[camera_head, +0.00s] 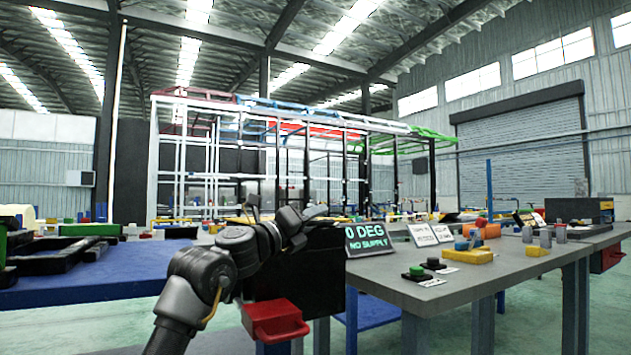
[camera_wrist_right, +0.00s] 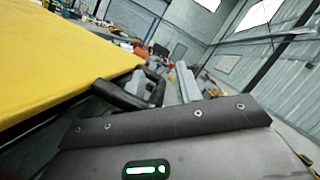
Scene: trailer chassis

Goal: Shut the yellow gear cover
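A broad flat yellow panel (camera_wrist_right: 62,62) fills the left of the right wrist view; it fits the yellow gear cover, but only part of it shows and I cannot tell how far open it is. My right gripper (camera_wrist_right: 170,88) is beside the panel's right edge, its fingers apart with nothing visible between them. I cannot tell whether a finger touches the panel. In the head view the right gripper (camera_head: 284,208) is raised at the centre, in front of a dark box. My left gripper is not in view.
A grey workbench (camera_head: 440,297) at right carries a "0 DEG NO SUPPLY" display (camera_head: 368,240), a green button (camera_head: 416,271) and yellow blocks. A red bin (camera_head: 275,320) hangs below the dark box. A blue table (camera_head: 90,280) stands at left.

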